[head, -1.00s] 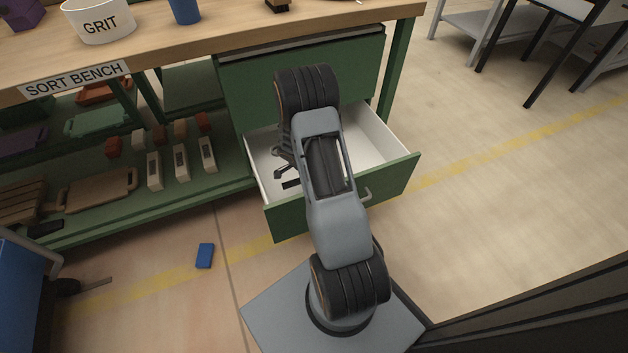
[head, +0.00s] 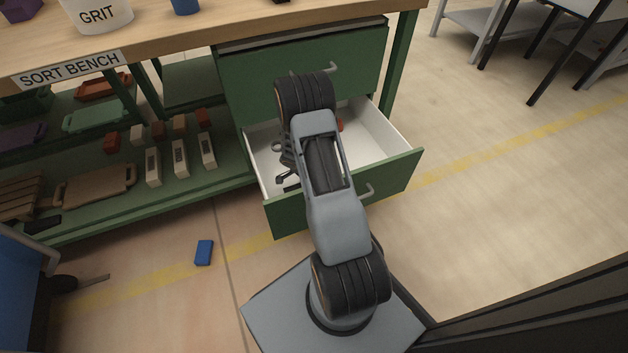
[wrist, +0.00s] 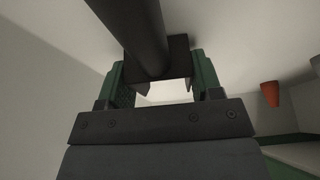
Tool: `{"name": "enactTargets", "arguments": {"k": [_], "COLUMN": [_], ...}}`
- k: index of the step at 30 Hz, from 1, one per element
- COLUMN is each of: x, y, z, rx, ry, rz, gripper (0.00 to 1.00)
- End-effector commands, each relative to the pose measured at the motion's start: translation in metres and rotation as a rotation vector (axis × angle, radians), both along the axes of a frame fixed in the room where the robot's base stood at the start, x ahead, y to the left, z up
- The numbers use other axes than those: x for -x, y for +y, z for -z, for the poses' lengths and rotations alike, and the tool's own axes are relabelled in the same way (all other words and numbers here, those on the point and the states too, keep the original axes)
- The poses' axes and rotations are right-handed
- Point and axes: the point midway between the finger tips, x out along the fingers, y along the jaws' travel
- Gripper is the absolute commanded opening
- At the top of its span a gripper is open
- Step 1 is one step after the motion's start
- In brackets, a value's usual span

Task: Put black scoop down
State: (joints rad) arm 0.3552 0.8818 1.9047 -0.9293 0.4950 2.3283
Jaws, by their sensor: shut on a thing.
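The black scoop shows in the wrist view as a thick dark shaft (wrist: 141,32) with a dark block between the fingers. My gripper (wrist: 160,82) is shut on it, with a green finger on each side. In the head view my arm reaches into the open drawer (head: 390,181) of the green bench unit, and its links hide most of the gripper and the scoop. Small dark and grey parts show left of the arm, inside the drawer. I cannot tell whether the scoop touches the drawer floor.
A red-orange item (wrist: 270,93) lies in the drawer, right of my gripper. White drawer walls stand close around. The sort bench (head: 150,45) is above, and its lower shelf (head: 110,206) holds bricks and boards at left. A blue brick (head: 204,252) lies on the floor.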

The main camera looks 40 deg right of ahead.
Motion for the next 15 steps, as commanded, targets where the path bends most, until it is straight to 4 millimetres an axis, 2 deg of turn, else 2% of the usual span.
{"name": "enactTargets", "arguments": {"k": [1,2,3,9,15], "x": [-0.0001,0.0001,0.0001,0.0001,0.0001], "y": [-0.0001,0.0,0.0,0.0,0.0], "z": [0.0027,0.0012,0.0009,0.0008,0.0006], "rx": [0.0,0.0,0.0,0.0,0.0], "ry": [0.0,0.0,0.0,0.0,0.0], "rz": [0.0,0.0,0.0,0.0,0.0], "gripper": [0.3,0.62,0.66,0.85,0.85]}}
